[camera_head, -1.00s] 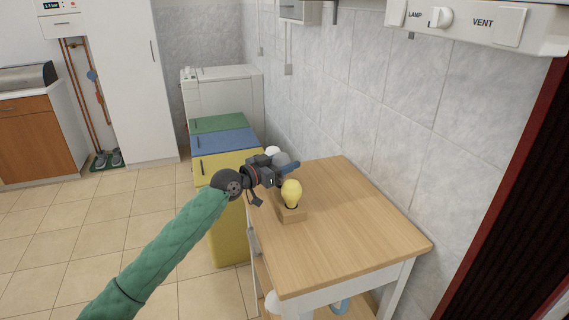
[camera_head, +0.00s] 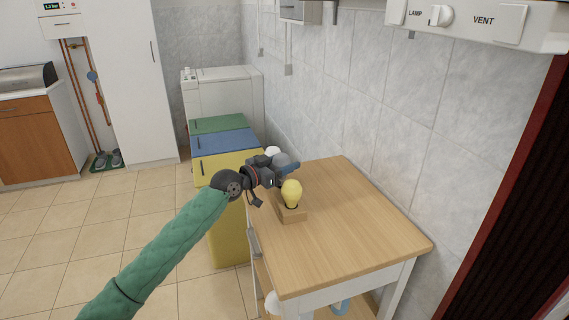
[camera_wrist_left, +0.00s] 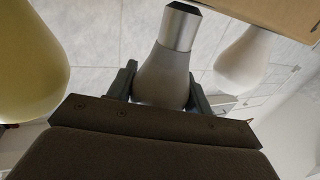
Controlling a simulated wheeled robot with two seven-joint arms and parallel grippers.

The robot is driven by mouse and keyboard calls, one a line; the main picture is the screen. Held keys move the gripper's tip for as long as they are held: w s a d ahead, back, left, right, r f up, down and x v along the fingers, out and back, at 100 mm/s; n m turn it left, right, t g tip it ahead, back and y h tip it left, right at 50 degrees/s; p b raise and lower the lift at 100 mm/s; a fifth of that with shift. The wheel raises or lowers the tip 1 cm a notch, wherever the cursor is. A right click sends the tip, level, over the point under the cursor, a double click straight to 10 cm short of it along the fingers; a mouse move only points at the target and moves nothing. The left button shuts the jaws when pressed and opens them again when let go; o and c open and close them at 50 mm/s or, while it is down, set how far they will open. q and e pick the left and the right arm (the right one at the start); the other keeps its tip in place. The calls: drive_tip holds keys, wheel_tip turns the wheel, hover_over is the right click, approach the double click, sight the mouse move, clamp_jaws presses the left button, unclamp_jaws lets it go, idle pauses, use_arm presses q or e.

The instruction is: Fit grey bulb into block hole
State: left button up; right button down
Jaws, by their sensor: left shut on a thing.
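My left gripper (camera_head: 278,172) is shut on the grey bulb (camera_head: 282,160), just above the wooden block (camera_head: 291,215) on the table. In the left wrist view, the grey bulb (camera_wrist_left: 163,78) sits between the two fingers, and its silver base points to the top of the picture. The base appears close to the block's edge (camera_wrist_left: 275,12); I cannot tell whether they touch. A yellow bulb (camera_head: 291,191) stands upright at the block's near end. A white bulb (camera_head: 273,150) shows behind the gripper. The hole is hidden. My right gripper is not in view.
The wooden table (camera_head: 345,235) is bare to the right and front of the block. A tiled wall (camera_head: 385,120) runs along its right side. Yellow, blue and green bins (camera_head: 225,142) stand behind the table on the left.

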use_arm(q)
drive_tip(key=shift+f+b, duration=0.45)
drive_tip(key=shift+f, duration=0.1)
drive_tip(key=o, duration=1.1)
drive_tip(key=shift+c, duration=0.2)
drive_tip(key=shift+f, duration=0.1)
drive_tip(key=b+v, duration=0.1)
drive_tip(key=v, duration=0.5)
drive_tip(key=shift+a, duration=0.15)
drive_tip(key=shift+v, duration=0.75)
drive_tip(key=shift+s, duration=0.1)
